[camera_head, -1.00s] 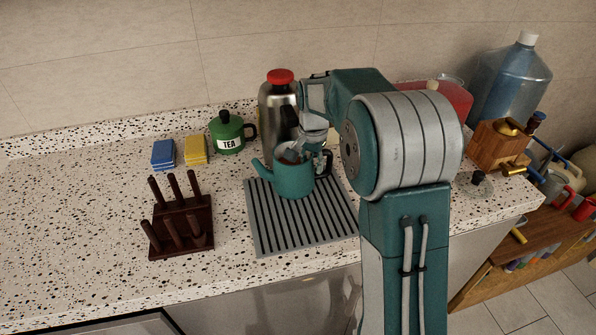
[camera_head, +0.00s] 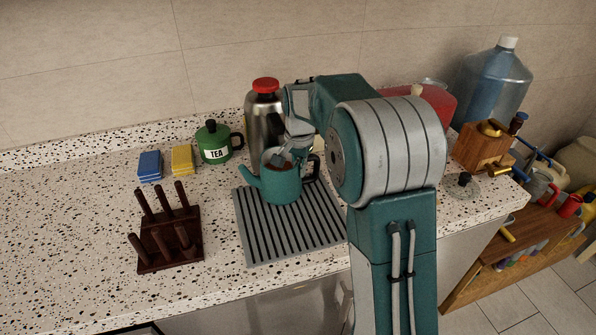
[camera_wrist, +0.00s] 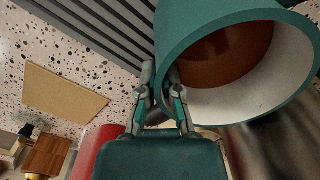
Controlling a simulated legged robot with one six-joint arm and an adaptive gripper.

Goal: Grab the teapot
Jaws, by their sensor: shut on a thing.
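The teal teapot (camera_head: 280,187) is upright at or just above the striped mat, its spout pointing left and its dark handle on the right. I cannot tell clearly if its base touches the mat. My gripper (camera_head: 288,157) reaches it from above and is shut on the wall at its open rim. In the wrist view my gripper (camera_wrist: 171,92) has its fingertips at the left edge of the teapot (camera_wrist: 230,28), whose brown inside shows. My arm hides part of the area right of the teapot.
The striped mat (camera_head: 258,236) lies under the teapot. A steel flask (camera_head: 262,120) with a red lid stands close behind. A green TEA pot (camera_head: 214,143), blue sponge (camera_head: 150,165) and yellow sponge (camera_head: 182,158) are left. A dark peg rack (camera_head: 170,240) is front left. The left counter is clear.

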